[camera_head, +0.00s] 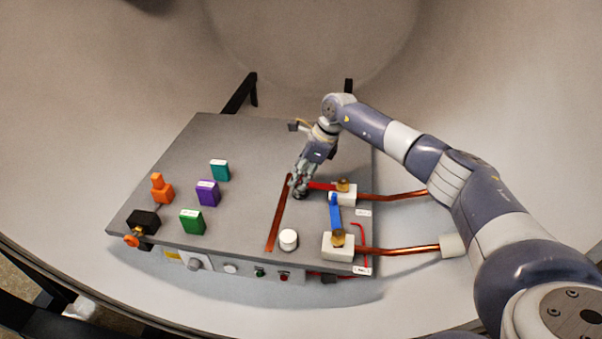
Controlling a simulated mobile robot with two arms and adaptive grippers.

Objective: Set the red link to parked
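The red link (321,186) is a short flat bar at the rear white terminal block (342,196). It points left from the brass fitting (343,185) on that block. My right gripper (299,190) reaches down to the link's left end, close to the copper strip (279,220). The fingers cover that end, and they are too small to tell whether they are closed on it. A blue link (335,212) runs from the rear block toward the front terminal block (338,246). My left gripper is out of view.
On the left of the grey panel (245,160) stand teal (220,170), purple (207,193) and green (191,222) blocks, an orange piece (161,188) and a black box (143,222). A white knob (288,240) stands near the front. Copper rods (395,196) extend right, under my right arm.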

